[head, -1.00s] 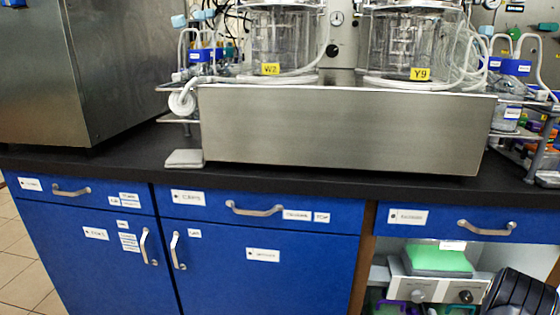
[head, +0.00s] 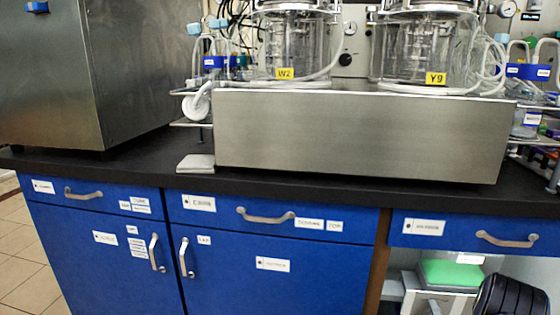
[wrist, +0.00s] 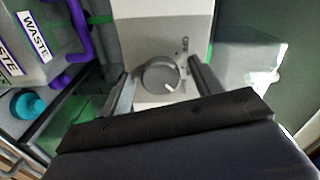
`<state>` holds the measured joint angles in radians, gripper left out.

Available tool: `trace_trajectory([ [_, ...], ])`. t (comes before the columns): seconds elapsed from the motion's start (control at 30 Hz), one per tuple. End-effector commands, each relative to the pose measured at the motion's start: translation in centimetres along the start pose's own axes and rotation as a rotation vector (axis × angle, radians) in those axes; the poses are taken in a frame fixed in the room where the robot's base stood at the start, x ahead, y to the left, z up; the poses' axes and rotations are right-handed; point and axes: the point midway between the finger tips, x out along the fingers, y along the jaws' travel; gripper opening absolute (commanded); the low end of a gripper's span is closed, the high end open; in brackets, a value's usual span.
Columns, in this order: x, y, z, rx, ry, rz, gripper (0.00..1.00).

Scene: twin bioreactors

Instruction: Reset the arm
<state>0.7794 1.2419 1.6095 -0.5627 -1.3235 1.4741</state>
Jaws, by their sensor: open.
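My gripper (wrist: 163,84) shows in the wrist view with its two grey fingers apart. Between them in the picture is a grey round knob (wrist: 158,75) with a white mark, on a pale device front (wrist: 135,22). I cannot tell whether the fingers touch the knob; nothing is clearly held. In the head view the gripper's fingers are not visible. A white device under a green pad (head: 450,273) stands in the open bay at the lower right, partly cut off by the frame edge.
Containers labelled WASTE (wrist: 38,32) and purple tubing (wrist: 82,35) lie left of the gripper. The open bay sits under a blue drawer (head: 450,230). Above is the black counter (head: 120,170) with a steel bioreactor base (head: 360,135). Clear floor (head: 25,250) shows at the left.

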Motion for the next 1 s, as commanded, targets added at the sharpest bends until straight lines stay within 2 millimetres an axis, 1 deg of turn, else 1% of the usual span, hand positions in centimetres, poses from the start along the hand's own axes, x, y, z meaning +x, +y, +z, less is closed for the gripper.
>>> trace_trajectory([
  [1.0, -0.01, 0.14, -0.18, -0.821, 0.0, 0.001, 0.61],
])
